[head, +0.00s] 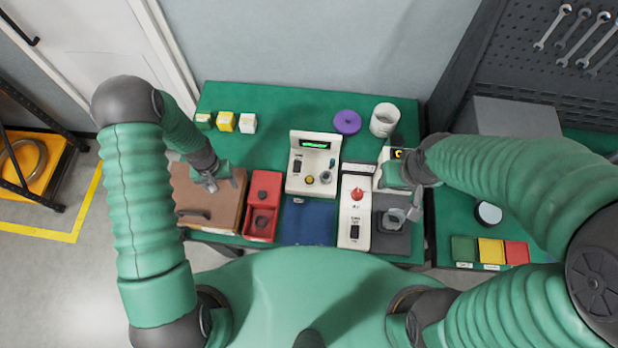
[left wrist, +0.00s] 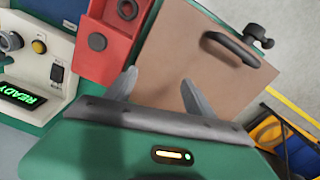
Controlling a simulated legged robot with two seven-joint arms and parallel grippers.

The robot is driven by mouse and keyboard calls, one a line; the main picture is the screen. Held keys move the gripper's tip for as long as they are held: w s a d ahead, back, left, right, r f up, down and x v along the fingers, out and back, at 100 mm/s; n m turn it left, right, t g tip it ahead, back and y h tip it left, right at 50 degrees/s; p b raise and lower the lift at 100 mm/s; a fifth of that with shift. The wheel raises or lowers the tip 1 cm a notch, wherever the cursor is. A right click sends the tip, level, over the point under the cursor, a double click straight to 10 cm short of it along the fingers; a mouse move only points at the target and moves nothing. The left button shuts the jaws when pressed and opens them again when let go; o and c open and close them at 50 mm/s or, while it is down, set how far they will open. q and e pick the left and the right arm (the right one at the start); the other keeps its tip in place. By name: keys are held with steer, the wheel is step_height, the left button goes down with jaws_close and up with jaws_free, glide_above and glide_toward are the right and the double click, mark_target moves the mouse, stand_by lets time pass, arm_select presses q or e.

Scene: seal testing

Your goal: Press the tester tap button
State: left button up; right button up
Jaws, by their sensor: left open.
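The white tester (head: 301,187) stands mid-table with a green lit display; in the left wrist view the display (left wrist: 22,97) reads READY. Its front has a yellow round button (head: 309,180), a grey knob (head: 326,177) and a black switch (head: 297,166). The yellow button also shows in the left wrist view (left wrist: 39,47). I cannot read which control is marked tap. My left gripper (head: 223,184) is open and empty above the brown board, left of the tester and apart from it. My right gripper (head: 414,198) is at the right-hand device; its jaw state is unclear.
A red tray (head: 262,208) lies between the brown board (head: 195,190) and the tester. A blue mat (head: 307,222) lies in front. A white box with a red button (head: 357,194) stands right. A purple disc (head: 347,122) and white cup (head: 384,119) are behind.

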arm_select(q)
steer(key=shift+c, duration=0.3)
steer(key=shift+d, duration=0.1)
jaws_close()
stand_by(1.2)
